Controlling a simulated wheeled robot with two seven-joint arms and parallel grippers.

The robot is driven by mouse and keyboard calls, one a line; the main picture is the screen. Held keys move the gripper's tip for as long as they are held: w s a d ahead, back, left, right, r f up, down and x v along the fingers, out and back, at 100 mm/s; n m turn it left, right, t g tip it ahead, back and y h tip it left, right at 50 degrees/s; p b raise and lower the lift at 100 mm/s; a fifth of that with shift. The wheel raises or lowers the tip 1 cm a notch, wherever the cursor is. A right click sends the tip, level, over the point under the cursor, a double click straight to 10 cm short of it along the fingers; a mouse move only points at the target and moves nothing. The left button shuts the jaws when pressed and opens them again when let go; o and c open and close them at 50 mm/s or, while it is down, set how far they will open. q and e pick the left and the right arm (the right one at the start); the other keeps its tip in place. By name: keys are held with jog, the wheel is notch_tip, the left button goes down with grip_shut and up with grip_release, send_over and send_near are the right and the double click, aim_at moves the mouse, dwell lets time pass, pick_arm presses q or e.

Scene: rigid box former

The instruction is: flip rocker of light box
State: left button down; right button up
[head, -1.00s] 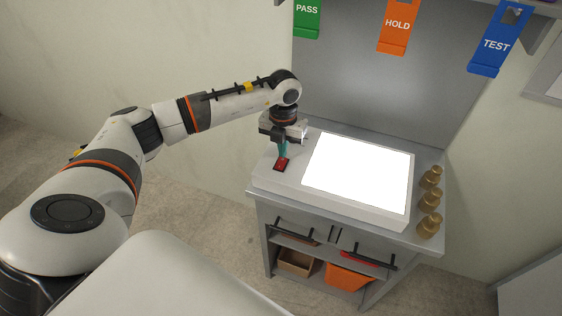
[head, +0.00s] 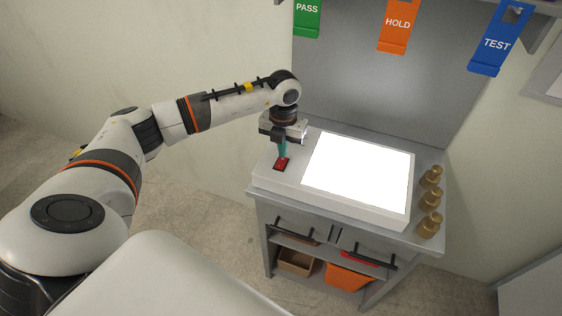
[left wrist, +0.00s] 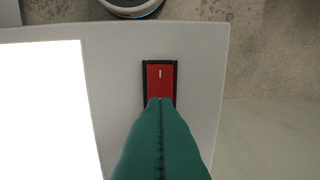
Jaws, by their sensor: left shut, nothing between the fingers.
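The light box (head: 375,211) lies on the bench top, and its panel (head: 358,172) is bright white. The red rocker (head: 281,165) sits in a black frame on the left part of the box. In the left wrist view the rocker (left wrist: 160,78) shows a white line mark at its far end. My left gripper (head: 283,156) points down at the rocker, with its teal fingers shut and empty. In the left wrist view the fingertips (left wrist: 161,101) overlap the near end of the rocker and hide it. I cannot tell whether they touch it. My right gripper is not in view.
Several brass-coloured weights (head: 430,201) stand along the bench's right side. Drawers with black handles (head: 293,231) and a shelf with an orange bin (head: 348,277) are below.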

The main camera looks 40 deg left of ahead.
pick_arm(q)
jog(key=shift+f+b, duration=0.55)
jog(key=shift+f, duration=0.25)
jog(key=shift+r+p, duration=2.35)
jog(key=shift+r, duration=1.25)
